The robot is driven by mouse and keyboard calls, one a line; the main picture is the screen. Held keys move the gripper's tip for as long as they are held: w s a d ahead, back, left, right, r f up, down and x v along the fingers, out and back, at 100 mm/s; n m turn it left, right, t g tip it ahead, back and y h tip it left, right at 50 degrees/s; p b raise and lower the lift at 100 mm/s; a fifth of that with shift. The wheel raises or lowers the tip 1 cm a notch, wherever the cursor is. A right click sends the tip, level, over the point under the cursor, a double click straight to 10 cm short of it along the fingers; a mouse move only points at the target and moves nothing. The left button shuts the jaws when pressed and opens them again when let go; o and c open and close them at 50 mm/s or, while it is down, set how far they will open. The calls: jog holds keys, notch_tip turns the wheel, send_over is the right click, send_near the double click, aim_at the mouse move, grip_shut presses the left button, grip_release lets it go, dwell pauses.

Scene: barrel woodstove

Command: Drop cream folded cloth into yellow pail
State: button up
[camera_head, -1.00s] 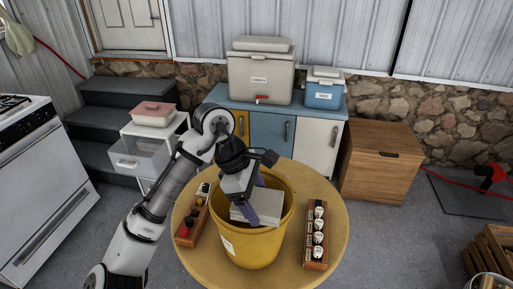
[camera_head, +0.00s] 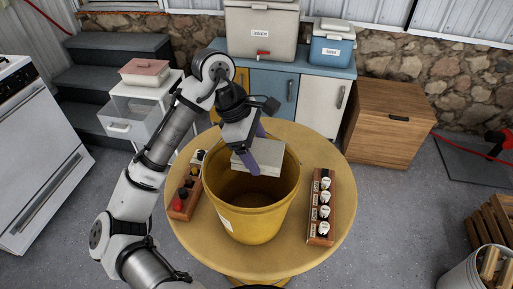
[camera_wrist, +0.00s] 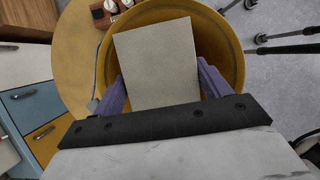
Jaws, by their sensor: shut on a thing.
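The cream folded cloth (camera_head: 260,152) is a pale flat rectangle held between the purple fingers of my gripper (camera_head: 250,160). It also fills the middle of the wrist view (camera_wrist: 158,62), with a finger on either side of it. The yellow pail (camera_head: 252,222) stands upright on the round table, its open mouth facing up. In the head view the cloth and fingertips are over the back part of the pail's mouth. In the wrist view the pail's rim (camera_wrist: 238,45) curves behind the cloth. The exact height of the cloth above the rim is hard to tell.
The round yellow table (camera_head: 300,255) carries a wooden rack of jars (camera_head: 320,206) right of the pail and another rack (camera_head: 186,190) left of it. Behind stand a cabinet with coolers (camera_head: 262,30) and a wooden box (camera_head: 388,122). A white stove (camera_head: 35,160) is at left.

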jog(key=shift+f+b, duration=1.1)
jog(key=shift+f, duration=0.35)
jog(key=o, duration=1)
jog(key=shift+o, duration=0.2)
jog(key=shift+r, duration=0.1)
jog(key=v, duration=1.3)
jog(key=shift+r, duration=0.4)
jog(key=shift+w, duration=0.15)
